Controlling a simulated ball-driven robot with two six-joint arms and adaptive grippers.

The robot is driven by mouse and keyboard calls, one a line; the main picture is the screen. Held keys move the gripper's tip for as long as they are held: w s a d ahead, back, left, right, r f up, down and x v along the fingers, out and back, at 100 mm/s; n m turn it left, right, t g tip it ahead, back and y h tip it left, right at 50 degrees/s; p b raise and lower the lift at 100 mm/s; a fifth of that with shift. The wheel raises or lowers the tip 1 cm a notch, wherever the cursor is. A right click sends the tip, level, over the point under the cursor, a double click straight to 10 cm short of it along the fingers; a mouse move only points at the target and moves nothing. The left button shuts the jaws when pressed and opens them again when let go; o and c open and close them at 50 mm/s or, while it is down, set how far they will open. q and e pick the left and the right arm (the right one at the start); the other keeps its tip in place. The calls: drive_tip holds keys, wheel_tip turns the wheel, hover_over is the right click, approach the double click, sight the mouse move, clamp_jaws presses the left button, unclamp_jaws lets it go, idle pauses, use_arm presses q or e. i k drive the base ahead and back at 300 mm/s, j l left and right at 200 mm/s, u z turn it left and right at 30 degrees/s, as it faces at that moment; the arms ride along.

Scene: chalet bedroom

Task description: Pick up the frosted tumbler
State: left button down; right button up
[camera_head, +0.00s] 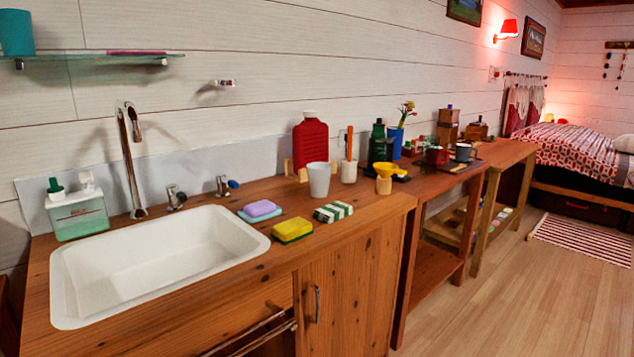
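The frosted tumbler (318,180) is a pale grey-white cup that widens toward the top. It stands upright on the wooden counter (365,215), right of the sink. A small white holder (349,172) with an orange-handled item stands just behind it to the right. A red ribbed bottle (310,142) in a wooden stand is behind it to the left. A green-and-white striped block (333,212) lies in front of it. Neither of my grippers shows in this view.
A white sink (150,262) with a tall faucet (131,160) fills the left. A yellow-green sponge (292,231) and a purple-blue sponge pair (260,210) lie by its rim. A yellow funnel (384,177) stands to the right.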

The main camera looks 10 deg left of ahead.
sight(319, 173)
drive_tip(key=i+l, duration=0.3)
drive_tip(key=i, duration=0.15)
drive_tip(key=i+l, duration=0.3)
drive_tip(key=i, duration=0.2)
